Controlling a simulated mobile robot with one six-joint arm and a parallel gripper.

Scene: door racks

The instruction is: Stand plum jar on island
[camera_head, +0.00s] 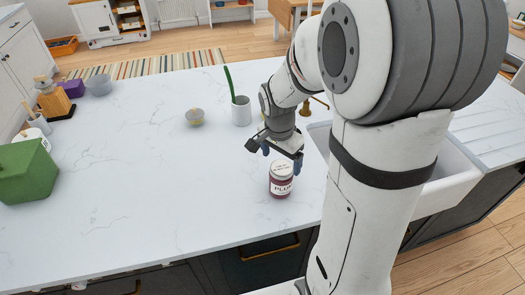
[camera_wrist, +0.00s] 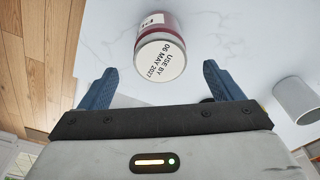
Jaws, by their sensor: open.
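The plum jar (camera_head: 281,183) stands upright on the white marbled island top (camera_head: 150,190), near its front edge. It has a dark red body, a pale label reading "PLUM" and a white lid. In the wrist view the jar (camera_wrist: 159,55) shows its lid with "USE BY 06 MAY 2027". My gripper (camera_head: 282,152) is just above and behind the jar in the head view. In the wrist view its blue fingers (camera_wrist: 160,82) are spread wide, with the jar ahead between them and apart from both. The gripper is empty.
A white cup (camera_head: 241,113) with a green stem stands behind my gripper, with a small grey bowl (camera_head: 194,117) to its left. A white sink (camera_head: 440,185) lies right. A green box (camera_head: 24,172) and other items sit far left. The island's middle left is clear.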

